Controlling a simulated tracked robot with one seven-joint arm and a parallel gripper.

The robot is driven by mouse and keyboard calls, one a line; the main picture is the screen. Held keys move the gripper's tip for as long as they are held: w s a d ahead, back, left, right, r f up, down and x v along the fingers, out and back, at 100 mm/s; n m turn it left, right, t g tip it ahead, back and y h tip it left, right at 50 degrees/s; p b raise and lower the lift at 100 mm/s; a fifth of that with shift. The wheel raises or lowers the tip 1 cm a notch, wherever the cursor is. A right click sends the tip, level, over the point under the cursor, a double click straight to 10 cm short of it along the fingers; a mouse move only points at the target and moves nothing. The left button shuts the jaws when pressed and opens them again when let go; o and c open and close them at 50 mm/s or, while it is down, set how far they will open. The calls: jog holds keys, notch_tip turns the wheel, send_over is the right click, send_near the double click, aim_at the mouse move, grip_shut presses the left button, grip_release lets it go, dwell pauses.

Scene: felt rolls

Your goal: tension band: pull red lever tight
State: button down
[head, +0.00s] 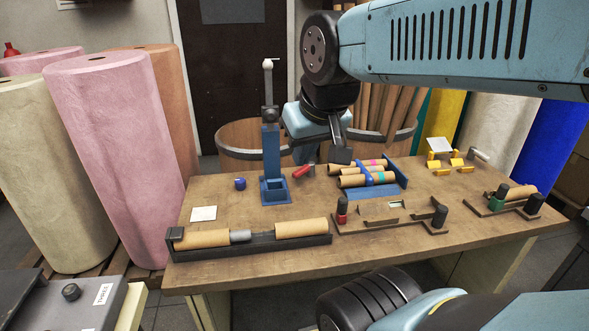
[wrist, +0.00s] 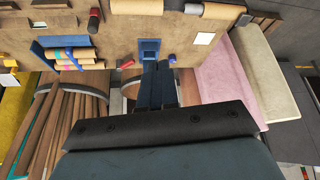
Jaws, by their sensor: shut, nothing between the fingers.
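The red lever (head: 302,171) lies low near the table's back, left of the blue rack (head: 398,174). It has a grey end piece on its right and also shows in the wrist view (wrist: 127,64). The rack holds several cardboard tubes (head: 350,181) with coloured ends. A blue band (head: 369,179) runs across them. It shows in the wrist view (wrist: 72,58) too. My gripper (head: 341,156) is shut and empty above the back of the table, right of the lever and apart from it. Its dark fingers (wrist: 158,68) are together in the wrist view.
A blue post stand (head: 271,150) rises left of the lever, beside a small blue cup (head: 240,183). A black tray (head: 250,248) with tubes lies in front. A clamp board (head: 390,222) with red and black knobs lies front right. A wooden barrel (head: 240,140) stands behind the table.

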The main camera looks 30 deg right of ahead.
jog(key=w+d+f+m+h, duration=0.2)
jog(key=w+d+f+m, duration=0.1)
jog(key=w, duration=0.5)
jog(key=m+t, duration=0.2)
jog(key=m, duration=0.7)
send_near(304, 174)
jog(key=shift+s+d, duration=0.7)
jog(key=shift+s, duration=1.6)
jog(key=x, duration=0.6)
jog(key=shift+f, duration=0.15)
jog(key=shift+w+a+f, duration=0.1)
jog(key=shift+w, duration=0.3)
jog(key=shift+w+a+f, duration=0.15)
jog(key=shift+w, duration=0.2)
jog(key=shift+w+a, duration=0.25)
jog(key=shift+w, duration=0.35)
jog(key=shift+w+a, duration=0.25)
jog(key=shift+w, duration=0.3)
